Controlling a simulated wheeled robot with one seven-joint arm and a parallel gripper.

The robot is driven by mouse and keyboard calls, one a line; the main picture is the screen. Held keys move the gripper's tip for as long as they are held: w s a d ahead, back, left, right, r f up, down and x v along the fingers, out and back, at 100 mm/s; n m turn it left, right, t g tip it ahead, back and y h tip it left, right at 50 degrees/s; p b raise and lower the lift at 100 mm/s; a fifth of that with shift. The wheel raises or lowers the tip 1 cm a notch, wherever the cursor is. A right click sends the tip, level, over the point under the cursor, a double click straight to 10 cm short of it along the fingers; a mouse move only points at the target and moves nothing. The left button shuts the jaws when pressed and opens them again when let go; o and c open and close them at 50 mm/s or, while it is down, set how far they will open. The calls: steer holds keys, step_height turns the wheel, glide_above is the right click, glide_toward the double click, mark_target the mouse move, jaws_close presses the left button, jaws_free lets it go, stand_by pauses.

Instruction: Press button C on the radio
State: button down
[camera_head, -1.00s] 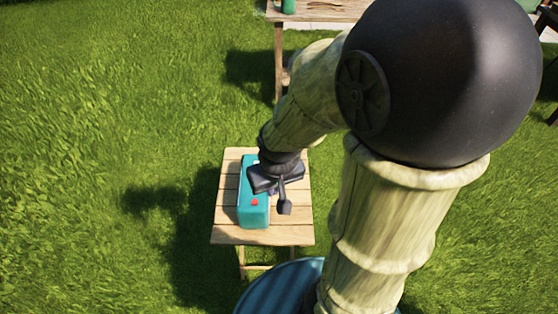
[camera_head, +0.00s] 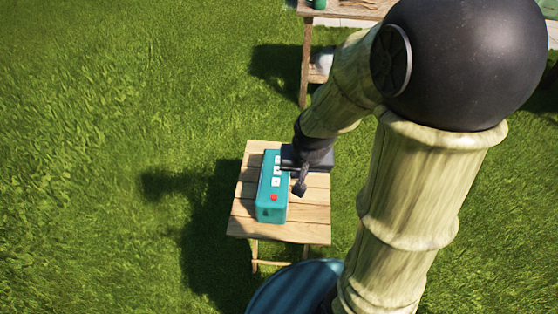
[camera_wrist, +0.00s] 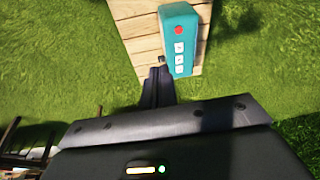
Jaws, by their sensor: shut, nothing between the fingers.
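The teal radio (camera_head: 271,207) stands on a small slatted wooden table (camera_head: 309,232), lengthwise along its left part. Its top has a red button (camera_head: 274,197) at the near end and several white buttons in a row behind it. My gripper (camera_head: 300,189) is shut and empty, right of the radio and close to it, over the table. In the wrist view the radio (camera_wrist: 178,14) shows its red button (camera_wrist: 178,30) and white buttons with marks too small to read. My gripper's fingers (camera_wrist: 160,72) point at the table beside the radio there; touch cannot be told.
A larger wooden table (camera_head: 340,10) with a green item (camera_head: 319,4) stands at the back. Grass surrounds the small table, with open room to its left. A slatted wooden thing (camera_wrist: 25,145) shows at the lower left of the wrist view.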

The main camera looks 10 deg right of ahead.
steer(key=w+f+m+t+y+b, duration=0.2)
steer(key=w+f+m, duration=0.4)
steer(key=w+m, duration=0.3)
steer(key=w+f+m+t+y+b, duration=0.1)
steer(key=w+f+m+t+b, duration=0.1)
steer(key=w+f+m, duration=0.4)
steer(key=w+m+t, duration=0.1)
steer(key=w+m, duration=0.3)
steer(key=w, duration=0.5)
steer(key=shift+d+m+y, duration=0.25)
steer(key=shift+m+y, duration=0.05)
steer(key=shift+y, duration=0.1)
steer(key=shift+w+f, duration=0.1)
steer(key=shift+f, duration=0.05)
steer(key=b, duration=0.7)
glide_toward(275, 155)
steer(key=w, duration=0.1)
steer(key=w+a, duration=0.1)
steer(key=shift+w+a, duration=0.25)
steer(key=shift+a, duration=0.05)
steer(key=shift+f+b, duration=0.35)
steer(key=shift+f, duration=0.75)
steer(key=shift+f, duration=0.15)
steer(key=shift+f, duration=0.3)
